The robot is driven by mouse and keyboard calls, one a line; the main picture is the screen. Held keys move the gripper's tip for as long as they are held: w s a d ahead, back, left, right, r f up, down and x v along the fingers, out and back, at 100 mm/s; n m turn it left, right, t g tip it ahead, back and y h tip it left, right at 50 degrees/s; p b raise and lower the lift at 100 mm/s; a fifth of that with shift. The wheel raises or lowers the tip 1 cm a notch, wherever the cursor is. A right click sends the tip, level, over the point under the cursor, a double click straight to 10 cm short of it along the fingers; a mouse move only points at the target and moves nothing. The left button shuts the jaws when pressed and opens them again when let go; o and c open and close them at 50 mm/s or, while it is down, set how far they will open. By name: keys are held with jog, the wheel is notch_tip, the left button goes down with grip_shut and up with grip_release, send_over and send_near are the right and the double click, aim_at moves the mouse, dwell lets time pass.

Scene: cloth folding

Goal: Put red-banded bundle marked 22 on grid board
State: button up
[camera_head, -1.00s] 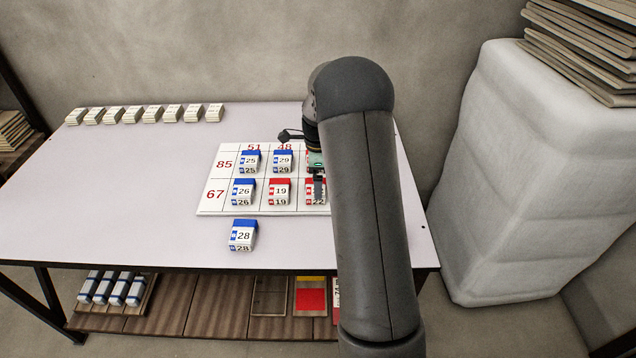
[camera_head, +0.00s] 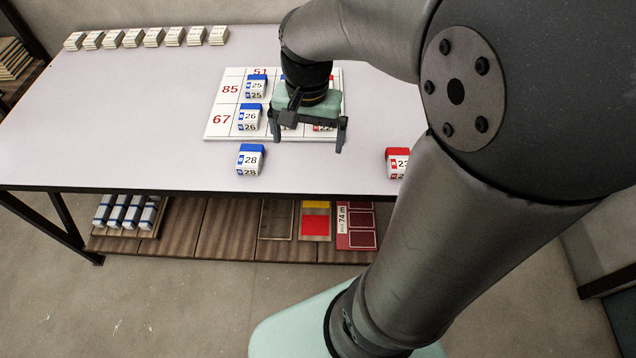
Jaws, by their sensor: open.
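The white grid board (camera_head: 214,128) lies on the table with red numbers along its edges. On it, the red-edged bundle at the lower right (camera_head: 325,128), mostly hidden below my gripper (camera_head: 308,135), shows a label that looks like 22. Another red-banded bundle (camera_head: 398,162) sits on the table right of the board, partly covered by my arm; its number starts with 2, and the second digit is unclear. My gripper is open, pointing down over the board's lower right cells, with nothing seen between its fingers. Whether it touches anything there is hidden.
Blue-banded bundles 25 (camera_head: 256,87) and 26 (camera_head: 248,118) stand on the board. Blue bundle 28 (camera_head: 250,160) stands in front of it. Several white bundles (camera_head: 152,37) line the table's back edge. The left of the table (camera_head: 120,110) is clear. A low shelf holds other items.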

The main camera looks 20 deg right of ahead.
jog(key=s+a+f+n, duration=0.2)
jog(key=s+n, duration=0.5)
jog(key=s, duration=0.4)
jog(key=shift+a+f, duration=0.4)
jog(key=shift+a, duration=0.1)
jog(key=shift+r, duration=0.1)
jog(key=r+p, duration=0.1)
jog(key=r, duration=0.1)
jog(key=r+p, duration=0.1)
jog(key=p, duration=0.1)
jog(key=shift+a+r, duration=0.2)
jog(key=shift+r, duration=0.15)
